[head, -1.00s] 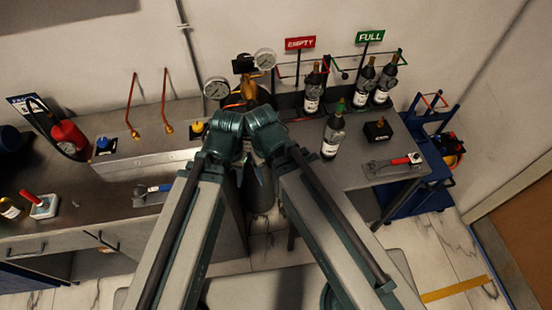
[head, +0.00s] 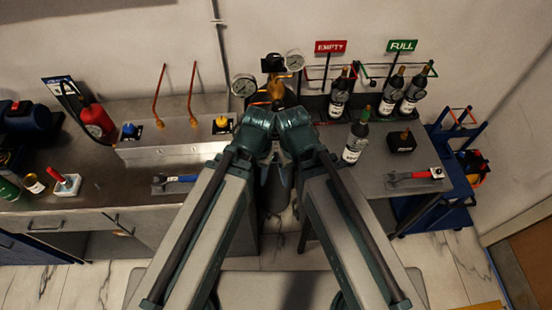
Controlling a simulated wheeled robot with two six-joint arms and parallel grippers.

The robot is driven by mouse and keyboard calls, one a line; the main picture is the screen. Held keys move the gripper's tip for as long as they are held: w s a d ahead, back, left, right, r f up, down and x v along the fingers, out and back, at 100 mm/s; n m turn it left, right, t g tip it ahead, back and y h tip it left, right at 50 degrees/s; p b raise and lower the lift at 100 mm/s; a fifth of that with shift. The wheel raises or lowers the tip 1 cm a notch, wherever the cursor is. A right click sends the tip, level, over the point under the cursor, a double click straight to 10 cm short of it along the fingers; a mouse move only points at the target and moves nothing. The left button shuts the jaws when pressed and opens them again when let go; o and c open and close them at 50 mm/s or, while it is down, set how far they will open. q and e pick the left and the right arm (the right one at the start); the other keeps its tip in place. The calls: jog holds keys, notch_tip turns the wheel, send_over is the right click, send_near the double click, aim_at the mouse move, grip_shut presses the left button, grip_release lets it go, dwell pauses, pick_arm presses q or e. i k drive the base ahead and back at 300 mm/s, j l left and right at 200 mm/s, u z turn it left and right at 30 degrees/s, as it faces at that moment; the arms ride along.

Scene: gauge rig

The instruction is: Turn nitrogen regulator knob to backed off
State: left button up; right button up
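The nitrogen regulator (head: 277,91) is a brass body on top of a gas cylinder at the back centre, with a round white gauge on its left (head: 244,85) and another on its right (head: 294,60). A dark knob-like part (head: 272,64) shows between the gauges; I cannot read its setting. My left gripper (head: 264,178) and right gripper (head: 285,178) point down side by side in front of the cylinder, below and apart from the regulator. My wrists hide most of both grippers and part of the cylinder, so their opening is unclear.
Right table holds several dark bottles, a black box (head: 401,141) and a red-handled tool (head: 413,175). A blue cart (head: 437,208) stands far right.

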aim_at(277, 106)
jog(key=k+j+z, duration=0.15)
jog(key=j+z, duration=0.15)
jog(key=z, duration=0.2)
jog(key=k+j+z, duration=0.2)
jog(key=z, duration=0.3)
jog(key=k+j+z, duration=0.15)
jog(key=z, duration=0.35)
jog(key=k+l, duration=0.05)
jog(key=k, duration=0.05)
